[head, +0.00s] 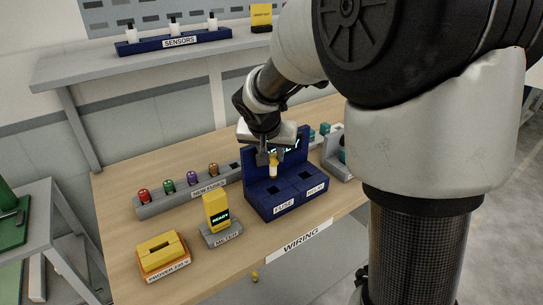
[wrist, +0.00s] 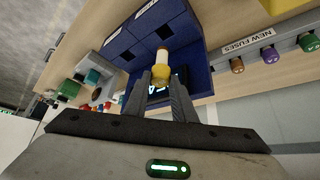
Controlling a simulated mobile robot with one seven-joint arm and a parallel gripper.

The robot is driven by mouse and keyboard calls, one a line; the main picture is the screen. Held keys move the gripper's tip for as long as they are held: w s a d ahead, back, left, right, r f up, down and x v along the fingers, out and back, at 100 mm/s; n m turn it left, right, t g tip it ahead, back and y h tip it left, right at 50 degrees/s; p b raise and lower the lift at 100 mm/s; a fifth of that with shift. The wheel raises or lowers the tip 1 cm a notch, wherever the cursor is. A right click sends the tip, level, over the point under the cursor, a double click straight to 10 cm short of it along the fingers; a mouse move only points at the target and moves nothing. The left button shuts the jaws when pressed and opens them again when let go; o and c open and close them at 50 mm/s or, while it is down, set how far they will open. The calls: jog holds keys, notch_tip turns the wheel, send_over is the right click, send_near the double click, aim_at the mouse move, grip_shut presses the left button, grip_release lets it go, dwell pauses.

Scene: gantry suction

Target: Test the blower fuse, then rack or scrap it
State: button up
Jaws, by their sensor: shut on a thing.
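My gripper (head: 269,158) is shut on a fuse with a white body and yellow ends (head: 273,170), above the dark blue block (head: 275,208). The fuse also shows in the wrist view (wrist: 161,66), held between the fingertips (wrist: 165,88) with its white part pointing away from me. It looks clear of the block's top. The block's front carries two labels, one reading FUSE, and its raised back has a lit display, partly hidden by my gripper. The yellow meter (head: 216,208) stands in a grey base and its screen reads READY.
The grey NEW FUSES rack (head: 180,200) holds red, green, purple and orange fuses. A yellow and orange prover box (head: 163,256) sits front left. A shelf behind carries a blue SENSORS rack (head: 172,42).

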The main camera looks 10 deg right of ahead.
aim_at(272, 165)
jog(key=shift+f+b, duration=0.1)
jog(key=shift+b, duration=0.3)
notch_tip(272, 165, down, 4)
jog(key=b, duration=0.4)
jog(key=shift+b, duration=0.3)
jog(key=shift+f+b, duration=2.4)
jog(key=shift+b, duration=0.3)
jog(key=o, duration=1.1)
jog(key=shift+r, duration=0.1)
jog(key=shift+o, duration=0.2)
jog(key=p+v, duration=0.2)
jog(key=v, duration=1.5)
jog(key=shift+s+r+p, duration=0.2)
jog(key=shift+p, duration=0.15)
